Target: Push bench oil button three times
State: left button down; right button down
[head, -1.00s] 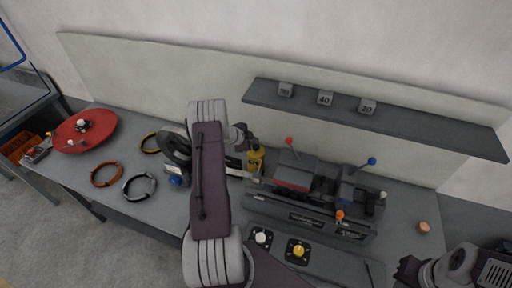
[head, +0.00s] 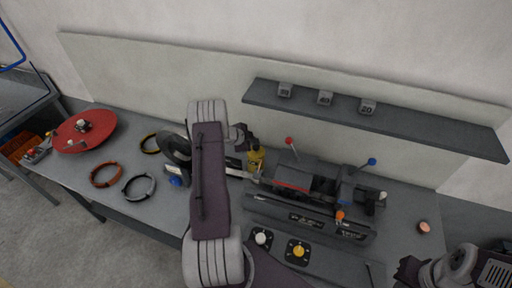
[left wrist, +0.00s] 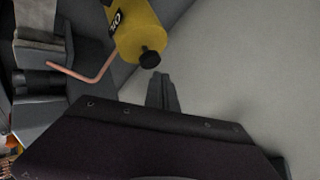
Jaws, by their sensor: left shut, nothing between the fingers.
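A yellow oil bottle (head: 255,160) stands at the back of the bench, left of the dark machine. In the left wrist view the oil bottle (left wrist: 135,28) has a dark label and a round black button (left wrist: 150,58) at its end. My left gripper (head: 250,142) is beside the bottle's top, partly hidden by my arm. In the left wrist view my left gripper (left wrist: 160,78) is shut and empty, its tips just below the black button. I cannot tell whether they touch. My right gripper is not visible; part of my right arm shows at bottom right.
The dark machine (head: 310,185) with red and blue lever knobs fills the bench's middle. A white button (head: 261,238) and a yellow button (head: 298,251) sit in front. Coils (head: 139,187) and a red disc (head: 85,131) lie left. A shelf (head: 420,127) hangs above.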

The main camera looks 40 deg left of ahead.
aim_at(254, 148)
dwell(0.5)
pick_arm(q)
jog(key=shift+f, duration=0.4)
jog(key=shift+f+b, duration=0.9)
jog(key=shift+f, duration=0.05)
dwell(0.8)
jog(key=shift+r, duration=0.15)
jog(key=shift+r+p, duration=1.15)
jog(key=shift+p, duration=0.1)
jog(key=shift+r+p, duration=0.6)
notch_tip(254, 148, up, 4)
jog(key=p, duration=0.3)
jog(key=shift+p, duration=0.35)
jog(key=shift+f, duration=0.1)
